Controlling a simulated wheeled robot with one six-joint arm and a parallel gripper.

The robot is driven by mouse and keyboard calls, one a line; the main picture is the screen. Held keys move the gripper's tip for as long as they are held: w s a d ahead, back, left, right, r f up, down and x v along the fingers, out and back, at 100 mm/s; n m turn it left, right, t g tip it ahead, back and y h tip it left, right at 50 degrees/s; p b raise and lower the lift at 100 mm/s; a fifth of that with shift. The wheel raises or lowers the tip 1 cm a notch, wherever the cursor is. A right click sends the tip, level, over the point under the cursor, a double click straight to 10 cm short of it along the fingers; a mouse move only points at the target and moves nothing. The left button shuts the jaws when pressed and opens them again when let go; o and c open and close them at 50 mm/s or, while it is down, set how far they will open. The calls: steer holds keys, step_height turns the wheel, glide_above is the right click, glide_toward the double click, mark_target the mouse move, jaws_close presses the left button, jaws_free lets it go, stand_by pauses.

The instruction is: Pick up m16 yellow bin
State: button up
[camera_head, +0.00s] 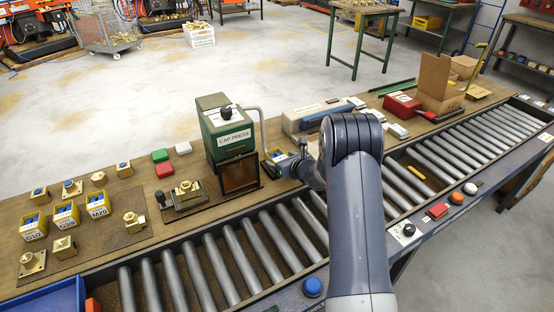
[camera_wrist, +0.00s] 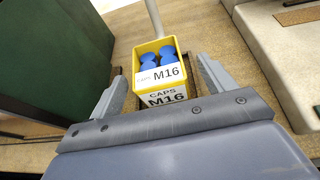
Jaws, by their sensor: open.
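The M16 yellow bin (camera_wrist: 140,52) stands between the fingers of my gripper (camera_wrist: 161,68) in the wrist view. It holds blue caps and carries a white "CAPS M16" label; a second M16 label shows just below it. My gripper is open, one finger on each side of the bin, with gaps visible. In the head view a bit of the yellow bin (camera_head: 273,156) shows beside the cap press, and my arm and wrist hide much of the gripper there.
The green cap press (camera_head: 226,134) stands just left of the bin. A pale grey machine (camera_head: 305,117) stands to the right. Several other yellow bins (camera_head: 66,215) and brass parts sit on the bench at the left. A roller conveyor (camera_head: 255,248) runs along the front.

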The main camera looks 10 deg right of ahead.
steer(key=shift+x, duration=0.8)
steer(key=shift+a, duration=0.1)
steer(key=c, duration=1.1)
